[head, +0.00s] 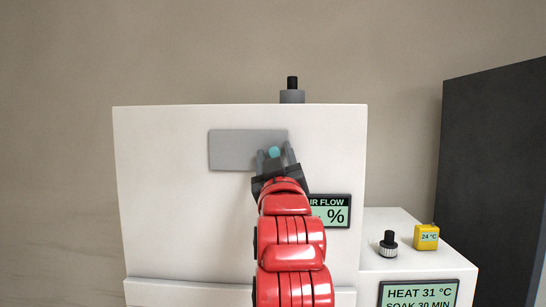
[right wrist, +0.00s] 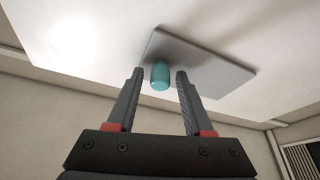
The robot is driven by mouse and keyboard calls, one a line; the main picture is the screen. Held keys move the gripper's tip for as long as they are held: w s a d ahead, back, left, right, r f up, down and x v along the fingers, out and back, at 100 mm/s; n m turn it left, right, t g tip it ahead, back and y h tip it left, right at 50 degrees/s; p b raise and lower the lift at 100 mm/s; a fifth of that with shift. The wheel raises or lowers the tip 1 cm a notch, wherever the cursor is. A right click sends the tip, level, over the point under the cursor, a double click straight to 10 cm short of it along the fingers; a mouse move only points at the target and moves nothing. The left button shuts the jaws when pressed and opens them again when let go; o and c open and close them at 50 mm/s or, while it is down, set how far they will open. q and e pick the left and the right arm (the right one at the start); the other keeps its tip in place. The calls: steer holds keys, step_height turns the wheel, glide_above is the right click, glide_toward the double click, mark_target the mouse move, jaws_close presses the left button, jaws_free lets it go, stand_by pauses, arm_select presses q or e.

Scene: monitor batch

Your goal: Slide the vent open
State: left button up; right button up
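The vent is a flat grey plate (head: 235,150) on the front of a white cabinet. A small teal knob (head: 274,152) stands out near its right end. My right gripper (head: 276,156) is open at the knob, with one finger on each side of it. In the right wrist view the teal knob (right wrist: 160,75) sits between the open fingertips (right wrist: 159,74), with a gap on both sides. The grey plate also shows there (right wrist: 215,68). My red right arm hides the plate's lower right corner and part of the display. My left gripper is not in view.
An air flow display (head: 338,212) showing a % sign is partly hidden by my arm. A lower white unit at right bears a black knob (head: 388,243), a yellow 24 °C gauge (head: 426,237) and a HEAT 31 °C display (head: 418,294). A dark cabinet (head: 500,170) stands far right.

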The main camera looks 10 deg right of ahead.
steer(key=shift+s, duration=0.1)
steer(key=b+v, duration=0.9)
steer(key=v, duration=0.8)
steer(key=shift+f, duration=0.15)
steer(key=shift+a, duration=0.1)
